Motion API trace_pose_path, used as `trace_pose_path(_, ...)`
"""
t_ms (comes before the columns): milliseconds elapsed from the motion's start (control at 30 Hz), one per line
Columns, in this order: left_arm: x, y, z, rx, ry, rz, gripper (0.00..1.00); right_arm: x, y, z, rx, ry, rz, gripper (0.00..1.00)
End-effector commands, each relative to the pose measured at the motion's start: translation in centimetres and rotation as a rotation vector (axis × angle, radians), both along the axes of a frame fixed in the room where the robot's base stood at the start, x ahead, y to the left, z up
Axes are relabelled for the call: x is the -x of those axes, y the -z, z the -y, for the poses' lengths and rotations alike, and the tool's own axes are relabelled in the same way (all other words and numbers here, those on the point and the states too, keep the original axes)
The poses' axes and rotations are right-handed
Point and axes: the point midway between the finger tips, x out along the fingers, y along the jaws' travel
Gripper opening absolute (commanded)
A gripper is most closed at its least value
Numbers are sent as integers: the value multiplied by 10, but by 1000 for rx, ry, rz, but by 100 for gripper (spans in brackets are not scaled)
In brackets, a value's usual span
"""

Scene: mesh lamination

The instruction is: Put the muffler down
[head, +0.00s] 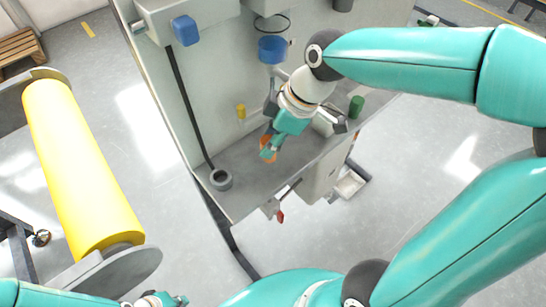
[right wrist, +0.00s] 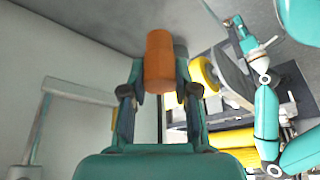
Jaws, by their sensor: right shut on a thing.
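An orange cylinder, which I take to be the muffler (right wrist: 159,62), stands between the fingers of my right gripper (right wrist: 160,82) in the right wrist view. The gripper is shut on it. In the head view my right gripper (head: 270,148) is over the grey shelf of the machine, and only slivers of orange show around its fingers. I cannot tell whether the cylinder touches the shelf. My left gripper (head: 165,299) is at the bottom edge of the head view, far from the shelf and partly cut off; its fingers are too small to judge.
A blue cup (head: 272,50) is on the back wall. A large yellow roll (head: 80,165) stands at left. The shelf's front left is clear.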

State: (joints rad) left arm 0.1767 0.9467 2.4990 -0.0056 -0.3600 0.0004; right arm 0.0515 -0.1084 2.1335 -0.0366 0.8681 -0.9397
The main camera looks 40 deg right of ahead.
Motion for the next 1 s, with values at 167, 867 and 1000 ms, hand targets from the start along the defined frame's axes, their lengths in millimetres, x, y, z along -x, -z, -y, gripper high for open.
trace_pose_path(167,0,2,0,0,0,0,0,0,23,0,0,0,-1,0)
trace_pose_path(867,0,6,0,0,0,1,0,-1,68,-1,0,-1,2,0)
trace_pose_path(1000,0,8,0,0,0,0,0,-1,69,-1,0,-2,1,34)
